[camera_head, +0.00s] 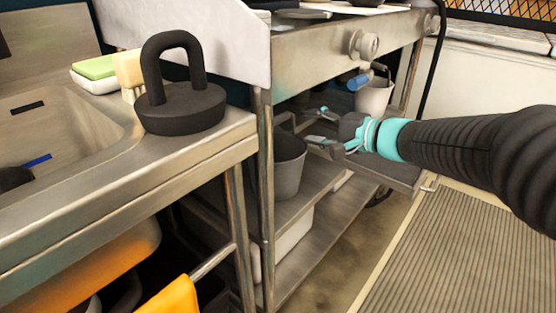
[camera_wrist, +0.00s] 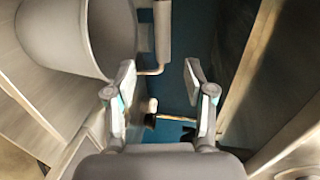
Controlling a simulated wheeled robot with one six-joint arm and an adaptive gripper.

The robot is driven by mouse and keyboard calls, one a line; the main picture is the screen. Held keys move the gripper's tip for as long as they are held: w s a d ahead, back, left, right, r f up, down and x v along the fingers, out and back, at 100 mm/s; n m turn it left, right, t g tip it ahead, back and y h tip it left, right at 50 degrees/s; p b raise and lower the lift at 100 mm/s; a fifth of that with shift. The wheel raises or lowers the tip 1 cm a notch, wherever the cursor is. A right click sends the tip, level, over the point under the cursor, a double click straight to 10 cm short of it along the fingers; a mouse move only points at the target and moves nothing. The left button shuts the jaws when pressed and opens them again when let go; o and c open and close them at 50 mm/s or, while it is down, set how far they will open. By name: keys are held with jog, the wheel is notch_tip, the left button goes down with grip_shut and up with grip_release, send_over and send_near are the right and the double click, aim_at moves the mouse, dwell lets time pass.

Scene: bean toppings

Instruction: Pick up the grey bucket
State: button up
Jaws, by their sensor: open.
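The grey bucket (camera_head: 288,172) stands upright on the metal shelf under the counter in the head view, partly hidden by a table leg. Its wide pale body (camera_wrist: 72,38) fills the upper left of the wrist view. My gripper (camera_head: 313,126) is open and empty, reaching in from the right, with its fingers by the bucket's upper right side. In the wrist view my gripper's spread fingers (camera_wrist: 160,72) lie to the right of the bucket, the left one overlapping its edge. I cannot tell whether that finger touches it.
A smaller pale bucket (camera_head: 373,98) hangs beyond my gripper near a blue handle (camera_head: 359,81). A black weight-like object (camera_head: 181,98) stands on the sink counter at left. The shelf (camera_head: 315,185) and table legs close in around the bucket. A ribbed mat (camera_head: 465,255) covers the open floor at right.

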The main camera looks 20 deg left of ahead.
aim_at(282, 120)
jog(key=x, duration=0.5)
jog(key=shift+a, duration=0.25)
jog(key=shift+w+p+x, duration=0.15)
jog(key=shift+p+x, duration=0.25)
jog(key=shift+x, duration=0.9)
jog(key=shift+w+p+x, duration=0.15)
jog(key=shift+p+x, duration=0.2)
jog(key=shift+x, duration=1)
jog(key=shift+r, duration=0.2)
grip_shut()
